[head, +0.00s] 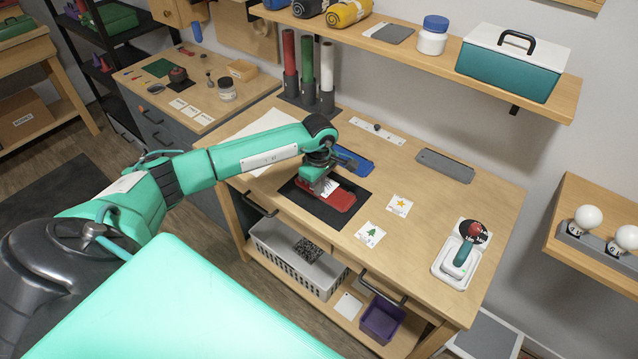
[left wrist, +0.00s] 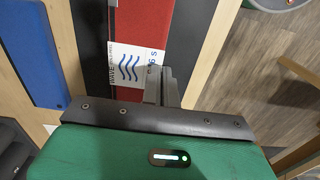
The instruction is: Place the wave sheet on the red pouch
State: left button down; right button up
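The wave sheet (left wrist: 130,66) is a small white card with blue wavy lines and printed text. It lies over the red pouch (left wrist: 140,22), and its lower part reaches my fingers. In the head view the red pouch (head: 342,199) lies on a dark mat on the workbench, with the pale sheet (head: 331,186) over its middle. My left gripper (head: 322,186) is low over the pouch, its fingers close together at the sheet's edge; they also show in the left wrist view (left wrist: 162,88). Whether the sheet fully rests on the pouch is unclear. My right gripper is out of view.
The dark mat (head: 319,209) surrounds the pouch. A blue flat item (head: 352,158) lies behind it. Star (head: 400,203) and tree (head: 370,232) cards lie to the right, and a white tray (head: 446,279) farther right. Upright tubes (head: 308,65) stand at the back left.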

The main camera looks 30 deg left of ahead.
pick_arm(q)
jog(key=shift+f, duration=0.2)
jog(key=c, duration=1.7)
grip_release()
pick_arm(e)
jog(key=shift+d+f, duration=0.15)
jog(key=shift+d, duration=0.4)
